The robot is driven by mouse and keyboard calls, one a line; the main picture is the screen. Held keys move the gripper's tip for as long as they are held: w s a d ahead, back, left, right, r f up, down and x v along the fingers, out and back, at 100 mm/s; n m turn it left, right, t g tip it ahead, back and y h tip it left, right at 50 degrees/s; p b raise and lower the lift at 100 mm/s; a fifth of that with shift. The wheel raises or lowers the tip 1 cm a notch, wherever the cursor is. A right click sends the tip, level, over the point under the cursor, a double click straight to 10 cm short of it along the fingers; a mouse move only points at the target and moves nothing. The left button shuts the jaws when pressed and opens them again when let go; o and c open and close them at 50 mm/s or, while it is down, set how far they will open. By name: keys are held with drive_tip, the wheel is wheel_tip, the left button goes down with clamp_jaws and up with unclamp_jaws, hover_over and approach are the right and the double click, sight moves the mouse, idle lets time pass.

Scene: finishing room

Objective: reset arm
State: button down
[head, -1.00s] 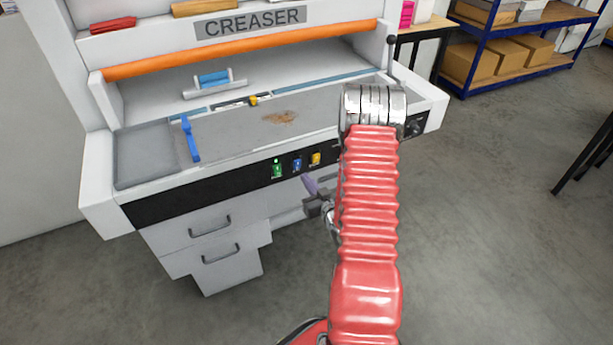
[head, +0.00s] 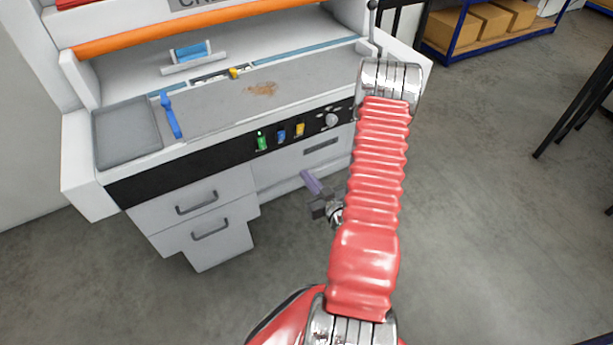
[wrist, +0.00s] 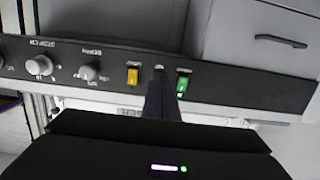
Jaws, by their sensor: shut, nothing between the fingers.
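My red arm with silver joints reaches up across the right half of the head view. My gripper (head: 311,181) shows to the left of the arm, with purplish fingers and a dark body, in front of the creaser's lower front. In the wrist view my gripper (wrist: 161,78) is shut and empty. Its dark fingers point at the black control panel (wrist: 220,86), between the yellow switch (wrist: 133,76) and the green switch (wrist: 182,84), and hide most of what lies between. I cannot tell the gap to the panel.
The white creaser (head: 85,190) has a flat grey bed with a blue lever (head: 171,116) and a brown smudge (head: 262,89). Its drawers (head: 197,201) are shut. A blue shelf (head: 455,55) with boxes and dark table legs (head: 575,110) stand right. Bare floor lies between.

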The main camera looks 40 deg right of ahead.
idle(0.3)
drive_tip(key=s+f+m+g+y, duration=0.1)
drive_tip(key=s+f+g+y, duration=0.1)
drive_tip(key=s+f+g, duration=0.9)
drive_tip(key=s+a+r+n, duration=0.1)
drive_tip(key=a+r, duration=0.9)
drive_tip(key=r, duration=0.4)
drive_tip(key=a+r+n+y, duration=0.1)
drive_tip(key=a+r, duration=1)
drive_tip(key=r, duration=0.3)
drive_tip(key=s+a+r+n+y, duration=0.1)
drive_tip(key=a+r, duration=0.9)
drive_tip(key=r, duration=0.4)
drive_tip(key=shift+s+a+r+n+t, duration=0.15)
drive_tip(key=shift+s+r+n+t, duration=0.15)
drive_tip(key=shift+s+n, duration=0.1)
